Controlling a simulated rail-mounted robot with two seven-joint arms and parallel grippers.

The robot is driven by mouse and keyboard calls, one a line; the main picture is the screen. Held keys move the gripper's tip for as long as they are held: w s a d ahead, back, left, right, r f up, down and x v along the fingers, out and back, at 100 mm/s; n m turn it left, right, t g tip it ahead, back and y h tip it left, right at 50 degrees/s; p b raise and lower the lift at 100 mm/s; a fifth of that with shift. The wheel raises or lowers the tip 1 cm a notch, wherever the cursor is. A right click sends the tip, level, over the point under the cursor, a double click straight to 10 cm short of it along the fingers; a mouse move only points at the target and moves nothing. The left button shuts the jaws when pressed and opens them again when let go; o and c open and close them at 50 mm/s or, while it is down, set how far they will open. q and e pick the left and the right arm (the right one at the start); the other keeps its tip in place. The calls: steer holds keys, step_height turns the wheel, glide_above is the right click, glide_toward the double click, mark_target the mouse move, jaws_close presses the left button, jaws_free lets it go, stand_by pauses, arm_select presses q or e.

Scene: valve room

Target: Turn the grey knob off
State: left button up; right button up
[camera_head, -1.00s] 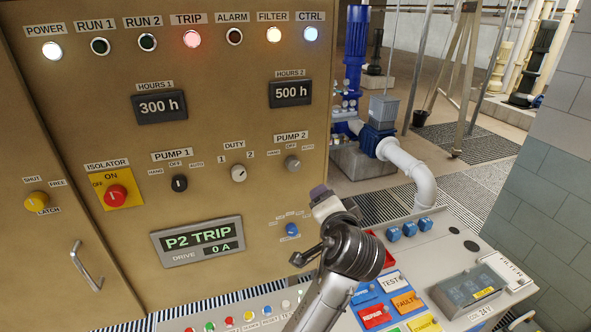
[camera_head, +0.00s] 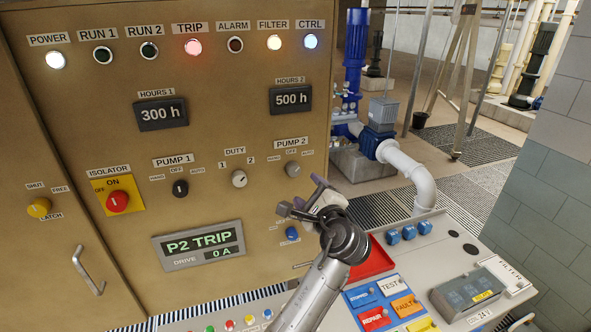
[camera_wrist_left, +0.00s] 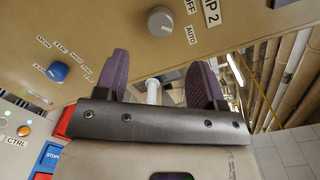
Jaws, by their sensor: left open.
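The grey knob (camera_head: 292,170) sits on the tan cabinet panel under the PUMP 2 label, with small HAND, OFF and AUTO labels around it. Its pointer is too small to read. It also shows at the top of the left wrist view (camera_wrist_left: 160,20), near the OFF and AUTO labels. My left gripper (camera_head: 304,196) is open and empty, just below and right of the knob in the head view. In the left wrist view its two purple fingers (camera_wrist_left: 163,78) stand apart, with the knob beyond their tips and not between them. My right gripper is not in view.
A blue knob (camera_head: 292,233) lies below the grey one, close to my left gripper. The DUTY knob (camera_head: 239,178) and the PUMP 1 knob (camera_head: 180,188) are to the left. A sloping console (camera_head: 450,250) with buttons juts out below.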

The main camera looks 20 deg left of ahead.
mark_target(295, 172)
arm_select(q)
steer(key=p+x, duration=0.2)
steer(key=x, duration=0.7)
steer(key=shift+c, duration=0.4)
